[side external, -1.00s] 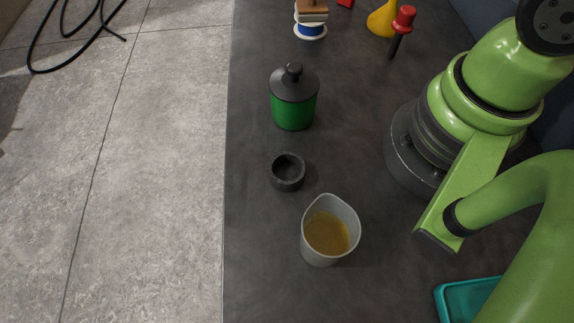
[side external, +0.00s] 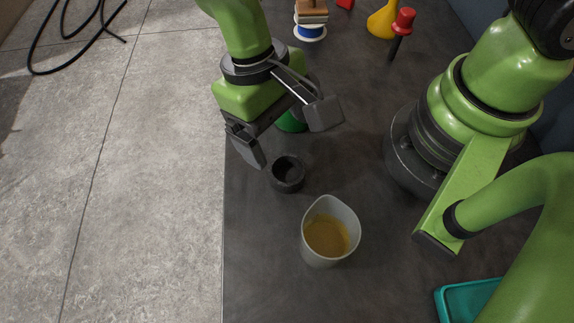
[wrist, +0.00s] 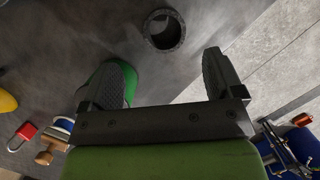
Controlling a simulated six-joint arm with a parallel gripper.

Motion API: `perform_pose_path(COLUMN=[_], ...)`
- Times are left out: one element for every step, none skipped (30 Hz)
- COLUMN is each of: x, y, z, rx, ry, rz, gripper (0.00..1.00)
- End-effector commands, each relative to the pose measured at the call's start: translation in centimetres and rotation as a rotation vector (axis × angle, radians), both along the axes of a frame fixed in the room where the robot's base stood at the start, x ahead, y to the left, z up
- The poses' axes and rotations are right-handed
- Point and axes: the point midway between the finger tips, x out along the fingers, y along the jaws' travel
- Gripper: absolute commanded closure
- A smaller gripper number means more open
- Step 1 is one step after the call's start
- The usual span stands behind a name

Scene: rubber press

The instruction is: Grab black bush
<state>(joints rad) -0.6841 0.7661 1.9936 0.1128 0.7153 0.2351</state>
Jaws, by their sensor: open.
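The black bush (side external: 288,176) is a short dark ring standing on the dark table, with its round hole facing up. In the wrist view the bush (wrist: 164,45) lies beyond the fingertips, roughly centred between them. My gripper (side external: 287,134) is open and empty, with its two grey fingers spread wide. It hangs above the table, just behind the bush in the side view and apart from it. In the wrist view my gripper's fingers (wrist: 162,72) frame a gap with bare table in it.
A green canister (side external: 291,123) is mostly hidden behind my gripper, close to one finger. A grey cup of amber liquid (side external: 327,237) stands just in front of the bush. A teal tray (side external: 447,303) lies at front right. The table's left edge is near the bush.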

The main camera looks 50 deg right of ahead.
Motion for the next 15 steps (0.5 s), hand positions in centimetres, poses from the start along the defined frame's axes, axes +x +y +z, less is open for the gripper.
perform_pose_path(x=[-0.3,-0.4,-0.6,-0.6,-0.7,-0.8,-0.8,-0.8,-0.9,-1.0,-1.1,-1.3,-1.4,-1.6,-1.7], y=[-0.1,-0.1,-0.1,0.0,0.0,0.0,0.0,0.0,0.1,0.1,0.2,0.3,0.3,0.4,0.5], z=[-0.8,-1.3,-1.8,-2.1,-2.3,-2.6,-2.8,-3.0,-3.3,-3.6,-4.0,-4.7,-5.1,-5.6,-6.2], rx=[-0.005,-0.004,-0.003,-0.002,-0.002,-0.002,-0.001,-0.001,-0.002,-0.002,-0.003,-0.004,-0.004,-0.004,-0.004], ry=[0.005,0.005,0.004,0.004,0.002,0.002,0.001,0.001,0.001,0.002,0.002,0.003,0.003,0.004,0.003], rz=[0.000,0.000,0.001,0.000,0.001,0.001,0.000,0.001,0.001,0.001,0.001,0.000,0.001,0.000,0.001], gripper=[0.14,0.14,0.14,0.14,0.14,0.14,0.14,0.14,0.14,0.14,0.14,0.14,0.14,0.14,0.14])
